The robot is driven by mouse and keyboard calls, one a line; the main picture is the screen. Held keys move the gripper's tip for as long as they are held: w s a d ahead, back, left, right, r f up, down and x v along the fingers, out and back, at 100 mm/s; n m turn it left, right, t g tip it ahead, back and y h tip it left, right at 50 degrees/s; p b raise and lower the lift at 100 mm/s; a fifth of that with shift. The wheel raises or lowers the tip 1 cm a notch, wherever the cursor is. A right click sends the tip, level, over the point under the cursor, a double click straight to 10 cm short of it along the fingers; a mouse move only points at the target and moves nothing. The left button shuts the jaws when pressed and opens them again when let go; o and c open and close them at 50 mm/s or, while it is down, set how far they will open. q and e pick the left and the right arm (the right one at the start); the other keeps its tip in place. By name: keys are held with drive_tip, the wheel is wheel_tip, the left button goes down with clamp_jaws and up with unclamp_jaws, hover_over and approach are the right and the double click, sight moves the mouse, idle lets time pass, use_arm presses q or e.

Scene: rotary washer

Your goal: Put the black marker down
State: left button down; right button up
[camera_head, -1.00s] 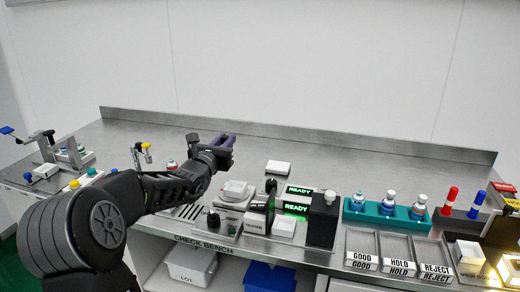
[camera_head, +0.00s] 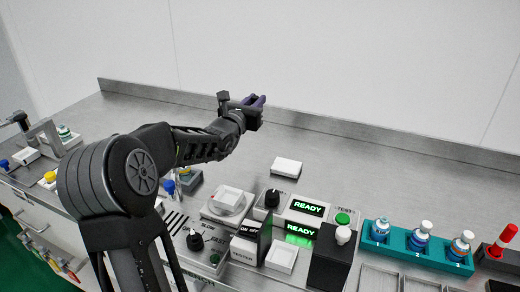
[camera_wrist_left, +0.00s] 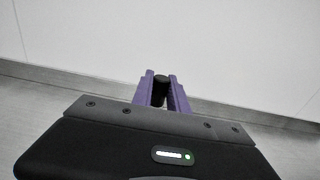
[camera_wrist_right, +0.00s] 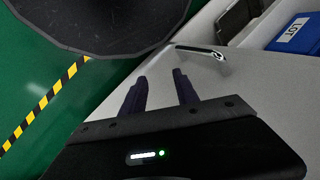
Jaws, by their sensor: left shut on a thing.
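The black marker (camera_wrist_left: 160,88) is between the purple fingertips of my left gripper (camera_wrist_left: 160,82), which is shut on it. Only a short dark stretch of it shows in the left wrist view. In the head view my left gripper (camera_head: 254,100) is over the rear part of the bench, near the back ledge, and the marker cannot be made out there. My right gripper (camera_wrist_right: 160,78) shows only in the right wrist view. Its two fingers stand apart with nothing between them, beside the bench front.
The steel bench (camera_head: 370,180) has clear room at the back. A white block (camera_head: 286,166) lies behind the tester with READY displays (camera_head: 307,208). A blue LOT bin (camera_wrist_right: 300,32) sits below.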

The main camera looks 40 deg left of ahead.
use_arm(q)
wheel_tip(320, 180, down, 6)
drive_tip(key=shift+f, duration=0.15)
idle(0.3)
drive_tip(key=shift+f, duration=1.85)
drive_tip(key=shift+f, duration=0.15)
drive_tip(key=c, duration=1.3)
unclamp_jaws()
drive_tip(key=v, duration=1.2)
drive_tip(key=shift+b, duration=0.45)
